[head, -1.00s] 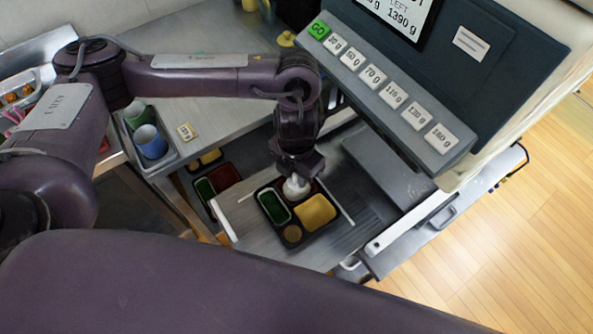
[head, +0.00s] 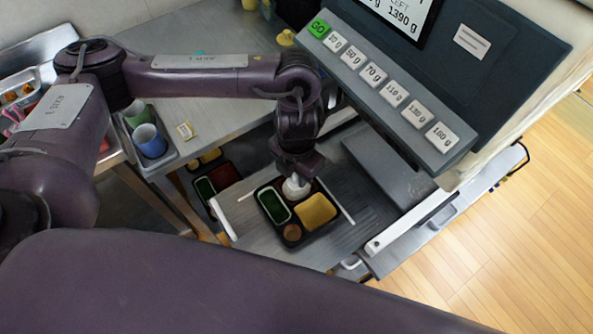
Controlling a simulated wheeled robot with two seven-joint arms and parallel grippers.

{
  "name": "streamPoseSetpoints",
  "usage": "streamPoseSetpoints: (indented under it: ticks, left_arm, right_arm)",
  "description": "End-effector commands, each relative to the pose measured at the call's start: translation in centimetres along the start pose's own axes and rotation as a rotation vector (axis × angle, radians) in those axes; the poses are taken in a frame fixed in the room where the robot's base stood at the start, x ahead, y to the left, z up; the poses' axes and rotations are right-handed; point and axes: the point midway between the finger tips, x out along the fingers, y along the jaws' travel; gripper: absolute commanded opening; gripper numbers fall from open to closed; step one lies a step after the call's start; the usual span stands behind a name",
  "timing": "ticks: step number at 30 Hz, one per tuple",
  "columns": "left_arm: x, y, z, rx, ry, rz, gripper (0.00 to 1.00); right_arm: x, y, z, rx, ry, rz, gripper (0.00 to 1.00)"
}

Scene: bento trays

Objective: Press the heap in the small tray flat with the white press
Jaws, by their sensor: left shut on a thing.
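My left gripper (head: 296,168) reaches down from above and is shut on the white press (head: 295,187). The press stands upright over the back compartment of the small black tray (head: 318,235). The heap beneath the press is hidden by the press and gripper, and I cannot tell how flat it is. The tray also holds a green filling (head: 272,207), a yellow filling (head: 315,211) and a small round brown one (head: 292,232). My right gripper is not in view.
The tray sits on a grey metal shelf (head: 255,245) between two white rails. A dispenser panel with weight buttons (head: 390,93) overhangs at the right. Other filled trays (head: 205,188) lie lower left. Green and blue cups (head: 149,141) stand in a holder at the left.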

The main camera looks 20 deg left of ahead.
Motion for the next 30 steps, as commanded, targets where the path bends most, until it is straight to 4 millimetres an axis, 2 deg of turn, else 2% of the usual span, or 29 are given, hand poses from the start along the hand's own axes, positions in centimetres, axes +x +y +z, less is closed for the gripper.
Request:
streamPoseSetpoints:
  ticks: [30]
  left_arm:
    - [0.54,-0.01,0.02,0.0,-0.001,0.0,0.0]
  right_arm:
    - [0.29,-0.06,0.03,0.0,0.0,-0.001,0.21]
